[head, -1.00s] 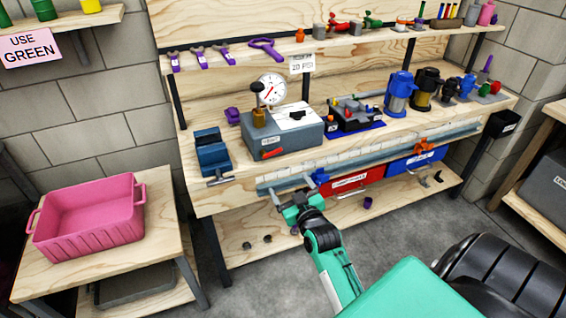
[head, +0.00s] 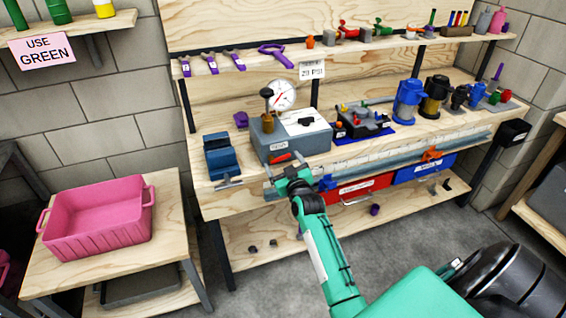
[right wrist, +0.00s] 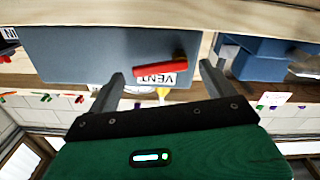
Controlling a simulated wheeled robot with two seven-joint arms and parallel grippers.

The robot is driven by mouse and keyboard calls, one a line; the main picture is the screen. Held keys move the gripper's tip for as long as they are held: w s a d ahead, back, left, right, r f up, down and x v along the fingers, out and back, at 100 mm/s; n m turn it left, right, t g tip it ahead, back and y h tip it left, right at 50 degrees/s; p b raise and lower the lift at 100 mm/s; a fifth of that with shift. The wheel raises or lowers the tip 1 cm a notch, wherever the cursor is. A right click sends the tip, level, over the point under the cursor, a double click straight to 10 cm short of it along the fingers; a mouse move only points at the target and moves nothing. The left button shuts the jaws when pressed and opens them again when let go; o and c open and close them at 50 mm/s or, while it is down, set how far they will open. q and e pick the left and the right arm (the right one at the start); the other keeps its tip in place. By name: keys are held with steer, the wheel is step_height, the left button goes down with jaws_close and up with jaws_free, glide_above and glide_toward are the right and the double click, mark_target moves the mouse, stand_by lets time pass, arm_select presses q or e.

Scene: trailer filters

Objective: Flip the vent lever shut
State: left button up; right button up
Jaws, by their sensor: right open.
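The vent lever (head: 280,158) is a small red handle low on the front of a grey box (head: 315,140) with a pressure gauge (head: 282,94) on top. In the right wrist view the red lever (right wrist: 160,67) lies slightly tilted, beside and partly over the white VENT label (right wrist: 163,79). My right gripper (head: 286,167) is in front of the box at the bench's front edge. Its two fingers are open, pointing at the box face, with the lever and label between them in the wrist view. Nothing is held. I cannot tell whether the fingers touch the box. My left gripper is not in view.
A blue vise (head: 221,158) stands left of the box. A black device on a blue mat (head: 362,136) is to its right. Red (head: 362,190) and blue (head: 420,168) bins hang under the bench top. A pink tub (head: 97,222) sits on the left side table.

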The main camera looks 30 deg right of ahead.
steer(key=shift+w, duration=0.4)
steer(key=c, duration=1)
steer(key=shift+m, duration=0.3)
steer(key=shift+d+f+m+p, duration=0.1)
steer(key=shift+m+p, duration=0.2)
steer(key=shift+p, duration=0.1)
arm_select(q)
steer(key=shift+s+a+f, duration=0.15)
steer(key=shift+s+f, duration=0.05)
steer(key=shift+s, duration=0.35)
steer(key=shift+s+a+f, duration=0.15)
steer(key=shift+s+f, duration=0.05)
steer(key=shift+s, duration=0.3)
arm_select(e)
steer(key=shift+f+m, duration=0.3)
steer(key=shift+m, duration=0.5)
steer(key=o, duration=1)
